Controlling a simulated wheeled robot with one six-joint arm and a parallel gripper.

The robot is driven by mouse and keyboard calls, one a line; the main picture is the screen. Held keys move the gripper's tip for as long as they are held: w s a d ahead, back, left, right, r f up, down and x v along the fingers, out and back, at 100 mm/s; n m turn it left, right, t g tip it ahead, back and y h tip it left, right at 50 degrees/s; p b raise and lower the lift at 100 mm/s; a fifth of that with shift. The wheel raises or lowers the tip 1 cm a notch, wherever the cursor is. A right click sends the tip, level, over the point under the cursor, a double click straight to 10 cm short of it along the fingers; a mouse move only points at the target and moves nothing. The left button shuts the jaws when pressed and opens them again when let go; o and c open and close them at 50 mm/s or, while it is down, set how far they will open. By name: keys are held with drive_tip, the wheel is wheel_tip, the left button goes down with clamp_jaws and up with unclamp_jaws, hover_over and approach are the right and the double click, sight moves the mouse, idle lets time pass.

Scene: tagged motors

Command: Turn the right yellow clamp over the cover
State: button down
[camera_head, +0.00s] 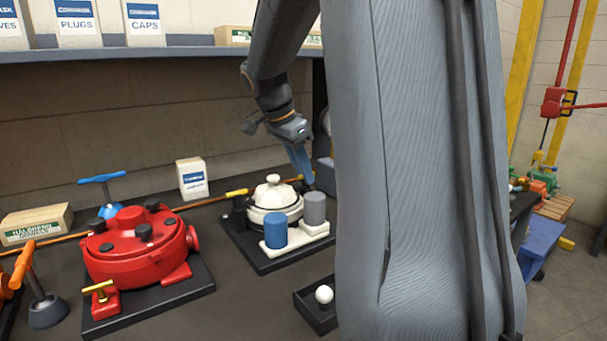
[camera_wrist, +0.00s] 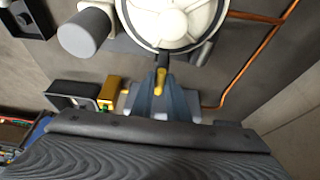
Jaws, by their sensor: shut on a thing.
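The cream motor (camera_head: 277,213) stands on a black base, with a round domed cover (camera_head: 273,192) on top. In the wrist view the white cover (camera_wrist: 172,15) fills the top middle. The left yellow clamp (camera_head: 237,193) is at the cover's left side. My gripper (camera_head: 306,181) reaches down at the cover's right edge. In the wrist view my gripper (camera_wrist: 161,85) has its blue-grey fingers shut on the right yellow clamp (camera_wrist: 161,78), just below the cover's rim. The clamp is mostly hidden by the fingers in the head view.
A blue cylinder (camera_head: 276,230) and a grey cylinder (camera_head: 314,208) stand in front of the cover. A red motor (camera_head: 135,250) is at left. A black tray (camera_head: 308,311) holds a white ball. Copper pipe (camera_wrist: 262,50) runs beside the motor. My arm blocks the right side.

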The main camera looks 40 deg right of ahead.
sight(294, 188)
idle(0.4)
drive_tip(key=c, duration=1.7)
unclamp_jaws()
drive_tip(key=shift+b+v, duration=0.3)
drive_tip(key=shift+v, duration=3.6)
